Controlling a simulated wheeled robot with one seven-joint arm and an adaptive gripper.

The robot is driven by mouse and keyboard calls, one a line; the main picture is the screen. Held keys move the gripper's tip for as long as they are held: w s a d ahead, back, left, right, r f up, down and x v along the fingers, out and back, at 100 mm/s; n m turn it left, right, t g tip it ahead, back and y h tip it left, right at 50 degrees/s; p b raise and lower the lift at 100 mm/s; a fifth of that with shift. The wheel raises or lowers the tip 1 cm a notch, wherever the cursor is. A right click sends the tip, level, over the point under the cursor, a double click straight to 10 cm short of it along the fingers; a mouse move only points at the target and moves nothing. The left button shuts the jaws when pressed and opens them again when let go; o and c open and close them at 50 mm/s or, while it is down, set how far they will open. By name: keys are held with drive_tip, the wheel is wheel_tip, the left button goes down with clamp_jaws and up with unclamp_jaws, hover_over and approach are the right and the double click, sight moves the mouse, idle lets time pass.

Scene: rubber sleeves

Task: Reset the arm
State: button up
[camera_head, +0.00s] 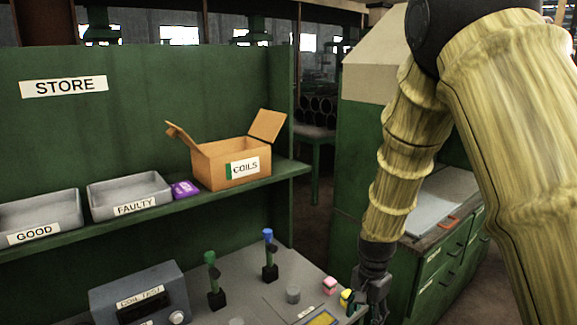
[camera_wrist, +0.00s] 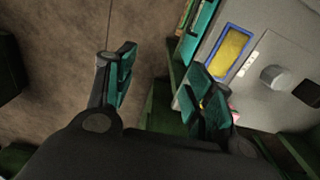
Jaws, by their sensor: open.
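My gripper (camera_head: 372,290) hangs pointing down at the right end of the grey workbench, below my sleeved arm. In the wrist view its two teal-padded fingers (camera_wrist: 160,90) stand wide apart, with nothing between them but floor and the bench's green edge. A yellow block (camera_head: 346,297) and a pink block (camera_head: 330,285) sit on the bench just left of the gripper. The gripper partly covers the yellow block's surroundings, and I cannot tell whether they touch.
The shelf carries a GOOD tray (camera_head: 62,222), a FAULTY tray (camera_head: 150,200) and a COILS box (camera_head: 215,165). A green cabinet (camera_head: 440,270) stands behind my arm.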

drive_tip(key=s+d+f+n, duration=0.1)
drive_tip(key=s+f+n, duration=0.1)
drive_tip(key=s+f, duration=0.6)
drive_tip(key=s+d+f+n, duration=0.2)
drive_tip(key=s+f, duration=0.3)
drive_tip(key=f, duration=0.7)
drive_tip(key=s+f+n, duration=0.2)
drive_tip(key=s+f, duration=0.3)
drive_tip(key=s, duration=0.6)
drive_tip(key=s+f+n, duration=0.3)
drive_tip(key=s+f, duration=0.2)
drive_tip(key=s, duration=0.5)
drive_tip(key=shift+s+f+n, duration=0.3)
drive_tip(key=shift+s+f, duration=0.05)
